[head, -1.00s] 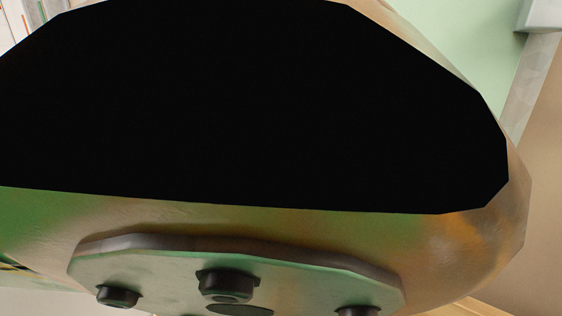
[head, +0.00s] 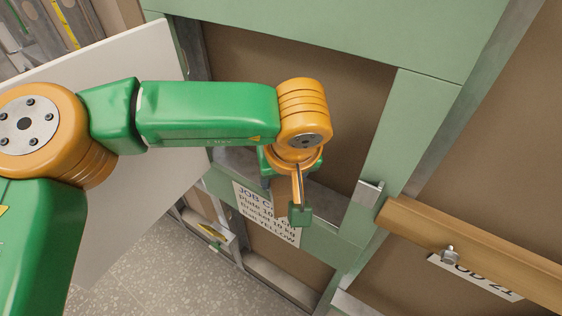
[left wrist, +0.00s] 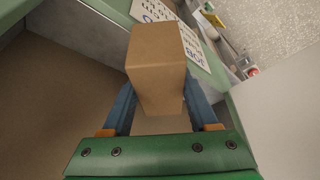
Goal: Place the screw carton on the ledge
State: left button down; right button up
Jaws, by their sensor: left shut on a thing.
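The screw carton (left wrist: 157,60) is a plain brown box in the left wrist view, held between the two fingers of my left gripper (left wrist: 160,105). In the head view my left gripper (head: 288,205) points down in front of the green wall frame, and the carton (head: 281,196) is mostly hidden by it. A grey ledge (head: 238,164) runs along the bottom of the brown recess behind my arm. It also shows in the left wrist view (left wrist: 85,42), left of the carton. The carton appears apart from it. My right gripper is not in view.
A white sign with black print (head: 268,222) is on the green frame below the ledge. A wooden rail (head: 470,250) runs along the right. A pale panel (head: 135,190) stands at the left. Speckled floor (head: 165,265) lies below.

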pick_arm(q)
jog(key=shift+w+f, duration=0.1)
jog(key=shift+f, duration=0.25)
jog(key=shift+f, duration=0.1)
jog(key=shift+c, duration=0.8)
grip_release()
jog(key=shift+r, duration=0.3)
jog(key=v, duration=1.1)
jog(key=shift+s+r, duration=0.25)
jog(key=shift+r, duration=0.1)
jog(key=shift+f, duration=0.1)
